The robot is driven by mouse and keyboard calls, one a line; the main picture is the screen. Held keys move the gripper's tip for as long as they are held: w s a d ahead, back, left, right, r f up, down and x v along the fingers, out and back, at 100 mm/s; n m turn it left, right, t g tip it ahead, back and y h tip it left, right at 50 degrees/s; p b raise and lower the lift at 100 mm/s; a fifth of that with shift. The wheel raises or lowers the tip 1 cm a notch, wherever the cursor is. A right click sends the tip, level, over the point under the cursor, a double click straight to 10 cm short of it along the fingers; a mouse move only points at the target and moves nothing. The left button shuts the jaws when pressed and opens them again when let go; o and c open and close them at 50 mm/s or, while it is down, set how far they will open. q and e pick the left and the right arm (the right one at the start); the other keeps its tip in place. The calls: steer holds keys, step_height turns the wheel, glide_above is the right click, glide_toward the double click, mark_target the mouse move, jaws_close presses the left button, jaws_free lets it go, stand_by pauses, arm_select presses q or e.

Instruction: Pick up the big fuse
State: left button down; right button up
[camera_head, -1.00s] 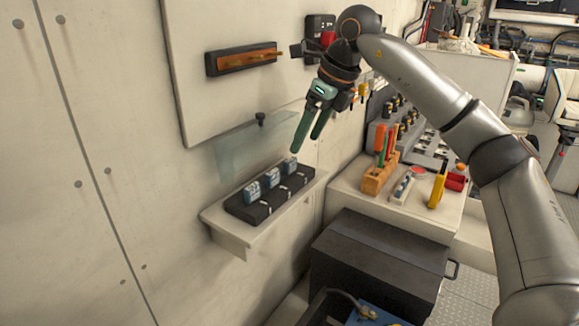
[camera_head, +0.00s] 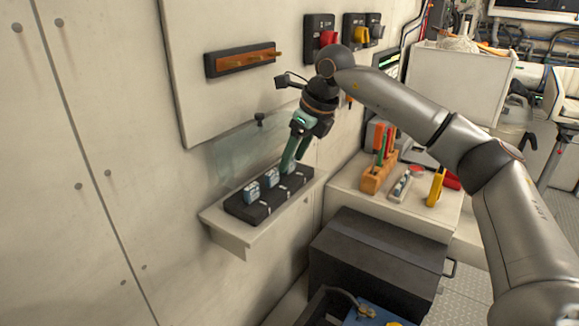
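A black fuse block (camera_head: 262,211) lies on a small wall shelf (camera_head: 250,229). Two blue-and-white fuses show in it, a left one (camera_head: 252,191) and a middle one (camera_head: 271,177). A third fuse at the block's right end is mostly hidden behind the fingers. I cannot tell from size which fuse is the big one. My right gripper (camera_head: 293,160), with green fingers, points down at the right end of the block, at the third fuse. Its fingertips are close together, and whether they are closed on that fuse is hidden. My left gripper is not in view.
A clear tilted cover (camera_head: 240,150) stands behind the block against the wall. A copper bar on a black base (camera_head: 242,60) and switches (camera_head: 328,38) are above. A tool-covered bench (camera_head: 405,200) is to the right, with a dark box (camera_head: 375,255) below.

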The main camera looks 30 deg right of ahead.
jaws_close()
steer(key=shift+r, duration=0.15)
stand_by(0.4)
